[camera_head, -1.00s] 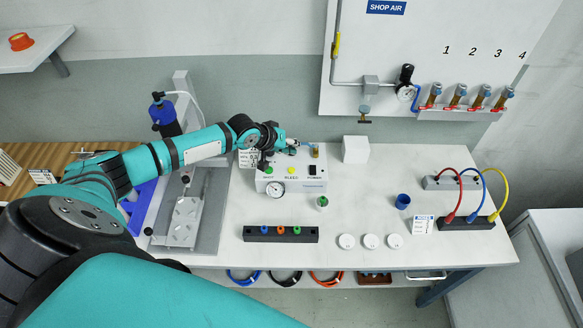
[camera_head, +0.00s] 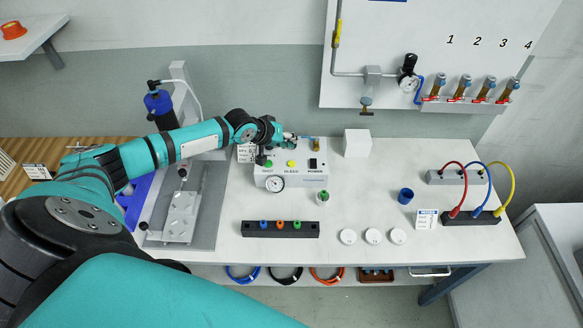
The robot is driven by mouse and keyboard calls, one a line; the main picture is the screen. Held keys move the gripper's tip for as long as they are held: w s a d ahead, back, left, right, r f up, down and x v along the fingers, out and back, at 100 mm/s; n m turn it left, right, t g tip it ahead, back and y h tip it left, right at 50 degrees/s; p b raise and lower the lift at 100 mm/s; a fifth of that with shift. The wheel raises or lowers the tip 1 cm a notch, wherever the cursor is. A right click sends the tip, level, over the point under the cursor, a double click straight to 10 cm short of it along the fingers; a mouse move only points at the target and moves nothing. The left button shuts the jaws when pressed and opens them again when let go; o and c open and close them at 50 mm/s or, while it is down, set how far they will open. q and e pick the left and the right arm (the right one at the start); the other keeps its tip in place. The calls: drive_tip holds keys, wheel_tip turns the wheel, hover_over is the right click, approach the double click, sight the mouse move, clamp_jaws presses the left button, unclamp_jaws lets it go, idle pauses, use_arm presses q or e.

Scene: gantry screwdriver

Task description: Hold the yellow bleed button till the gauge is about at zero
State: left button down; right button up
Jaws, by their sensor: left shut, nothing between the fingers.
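The yellow bleed button (camera_head: 291,164) is on top of a white control box (camera_head: 310,181), between a green button (camera_head: 268,164) and a black power switch (camera_head: 313,163). The round gauge (camera_head: 275,183) is on the box's front face; its needle is too small to read. My left gripper (camera_head: 294,139) is shut and empty. It shows just above the yellow button in the picture, toward the back edge of the box. The button is in plain sight with no finger over it. My right gripper is not in view.
A brass fitting with a blue tube (camera_head: 315,144) stands at the box's back, close to my left gripper. A white cube (camera_head: 357,143) is right of it. A small green-topped bottle (camera_head: 323,198) stands in front. The bench (camera_head: 350,215) has free room at centre.

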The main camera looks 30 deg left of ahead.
use_arm(q)
drive_tip(key=b, duration=0.3)
hover_over(290, 161)
wheel_tip(290, 161, down, 4)
drive_tip(key=shift+f, duration=0.1)
drive_tip(key=shift+s+f, duration=0.1)
drive_tip(key=shift+f, duration=0.55)
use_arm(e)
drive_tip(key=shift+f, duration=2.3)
use_arm(q)
drive_tip(key=shift+f, duration=0.1)
drive_tip(key=shift+f+b, duration=0.3)
drive_tip(key=shift+f, duration=0.05)
drive_tip(key=shift+f, duration=0.5)
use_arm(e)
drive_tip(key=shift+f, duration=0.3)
use_arm(q)
drive_tip(key=shift+r, duration=0.1)
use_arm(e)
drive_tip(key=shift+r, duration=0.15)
use_arm(q)
drive_tip(key=shift+r+p, duration=0.7)
drive_tip(key=shift+r, duration=0.1)
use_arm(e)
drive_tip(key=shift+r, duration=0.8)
